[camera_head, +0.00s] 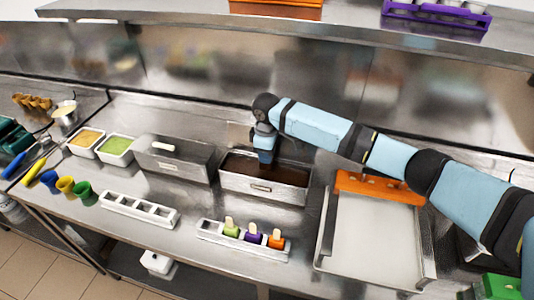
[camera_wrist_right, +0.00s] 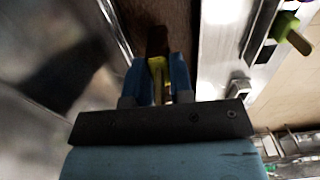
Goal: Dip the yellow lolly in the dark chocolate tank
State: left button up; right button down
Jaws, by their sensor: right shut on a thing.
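The dark chocolate tank (camera_head: 262,188) is an open metal tank of dark brown liquid in the middle of the counter. In the right wrist view my right gripper (camera_wrist_right: 160,85) is shut on the stick of the yellow lolly (camera_wrist_right: 157,64). A little yellow shows between the blue fingers, with a darker brown part beyond it over the chocolate. I cannot tell whether that part is coated or under the surface. The lolly is hidden in the head view. My left gripper is not in view.
A white holder (camera_head: 207,233) with green, purple and orange lollies stands in front of the tank. An empty white holder (camera_head: 125,205) is to its left. A lidded metal tank (camera_head: 173,160) adjoins on the left; a tray (camera_head: 370,240) with an orange bar lies right.

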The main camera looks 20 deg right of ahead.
jog(key=shift+r, duration=0.15)
dwell(0.4)
jog(key=shift+r, duration=2.4)
